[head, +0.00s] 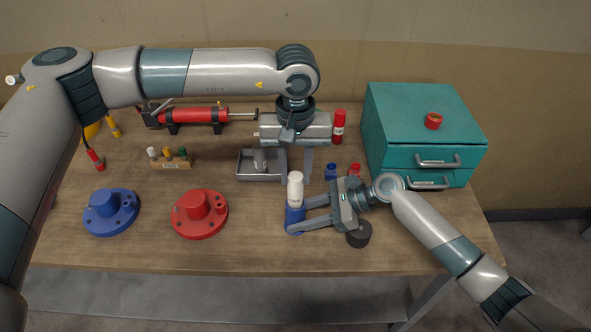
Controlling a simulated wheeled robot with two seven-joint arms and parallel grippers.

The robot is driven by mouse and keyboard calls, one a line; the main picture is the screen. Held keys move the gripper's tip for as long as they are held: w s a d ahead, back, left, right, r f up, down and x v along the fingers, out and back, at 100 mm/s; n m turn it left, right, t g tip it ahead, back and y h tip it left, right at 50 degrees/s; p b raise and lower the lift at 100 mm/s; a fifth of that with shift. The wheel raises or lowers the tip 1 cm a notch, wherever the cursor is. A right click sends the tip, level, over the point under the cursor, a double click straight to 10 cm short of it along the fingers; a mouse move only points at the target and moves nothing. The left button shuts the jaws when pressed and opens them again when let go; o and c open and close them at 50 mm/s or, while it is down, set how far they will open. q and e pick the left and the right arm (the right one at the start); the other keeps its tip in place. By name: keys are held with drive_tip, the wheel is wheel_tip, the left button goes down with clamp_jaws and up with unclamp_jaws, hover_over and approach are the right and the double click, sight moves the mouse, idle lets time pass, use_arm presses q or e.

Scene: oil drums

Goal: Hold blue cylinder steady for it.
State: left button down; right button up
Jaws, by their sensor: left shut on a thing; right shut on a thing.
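The blue cylinder (295,215) stands upright on the wooden table, right of the red flanged part. My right gripper (306,216) comes in from the right, low over the table, and is shut on it. A white bottle-like piece (295,188) shows directly above the blue cylinder; I cannot tell whether they touch. My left gripper (295,172) points down from above and is shut on the white piece. Its fingers partly hide the upper end of that piece.
A grey tray (247,178) lies left of my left gripper. Red (199,207) and blue (110,207) flanged parts stand left. Small blue (331,172) and red (354,169) bottles and a black cap (359,237) crowd my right gripper. A teal drawer cabinet (400,125) stands right.

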use_arm(q)
drive_tip(key=c, duration=1.3)
unclamp_jaws()
drive_tip(key=shift+r, duration=0.15)
wheel_tip(320, 180, up, 12)
use_arm(e)
drive_tip(key=o, duration=0.9)
drive_tip(key=shift+c, duration=0.2)
drive_tip(key=shift+d, duration=0.1)
drive_tip(key=v, duration=1.1)
drive_tip(key=shift+d+r, duration=0.2)
drive_tip(key=shift+d, duration=0.15)
